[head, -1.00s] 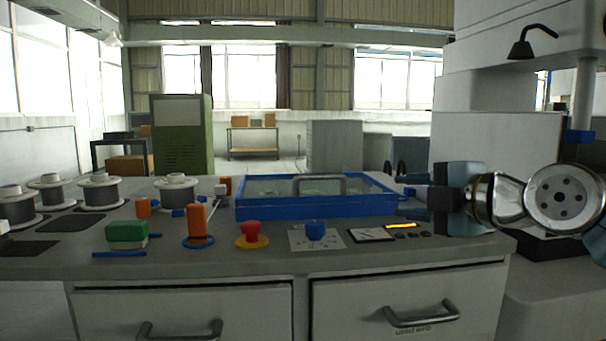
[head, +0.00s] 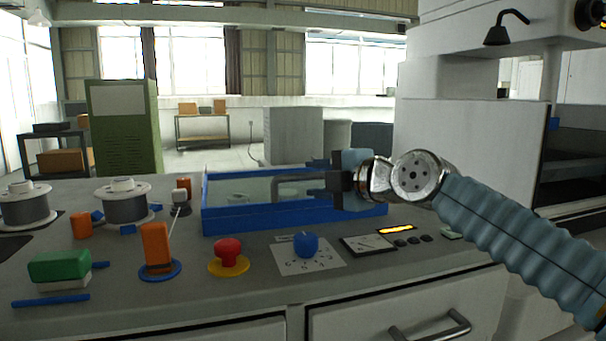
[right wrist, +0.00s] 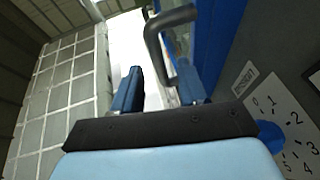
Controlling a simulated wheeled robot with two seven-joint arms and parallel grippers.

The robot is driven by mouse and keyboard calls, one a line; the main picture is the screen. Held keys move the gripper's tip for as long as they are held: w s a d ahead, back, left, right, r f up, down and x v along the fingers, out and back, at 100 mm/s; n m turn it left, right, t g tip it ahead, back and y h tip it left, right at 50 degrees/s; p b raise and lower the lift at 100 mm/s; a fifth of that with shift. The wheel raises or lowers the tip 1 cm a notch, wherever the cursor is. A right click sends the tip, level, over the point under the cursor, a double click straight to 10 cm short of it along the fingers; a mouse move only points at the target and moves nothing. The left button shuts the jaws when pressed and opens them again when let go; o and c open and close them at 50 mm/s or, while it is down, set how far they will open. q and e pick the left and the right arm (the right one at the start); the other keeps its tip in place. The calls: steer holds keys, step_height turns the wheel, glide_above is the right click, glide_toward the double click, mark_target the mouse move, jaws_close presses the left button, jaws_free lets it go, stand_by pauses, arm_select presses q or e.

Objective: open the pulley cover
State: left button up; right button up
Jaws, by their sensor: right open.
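The pulley cover appears to be the blue-framed box with a clear top (head: 225,220) on the bench. Its grey bar handle (head: 290,183) stands up from the top, its right part hidden behind my right gripper (head: 318,178). The right gripper is open, over the right part of the cover at about handle height. In the right wrist view the handle (right wrist: 152,38) is just ahead of the gap between the open fingers (right wrist: 160,90), and the blue frame (right wrist: 215,45) is to the right. I cannot tell whether the fingers touch the handle. My left gripper is not in view.
In front of the cover are a red mushroom button (head: 229,252), a blue knob (head: 305,245) on a numbered dial plate and a small meter (head: 368,245). An upright orange piece (head: 156,247) and wire spools (head: 126,206) stand left. A white machine column (head: 470,140) rises right.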

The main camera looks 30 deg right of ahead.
mark_target(307, 178)
steer(key=shift+x, duration=2.25)
jaws_close()
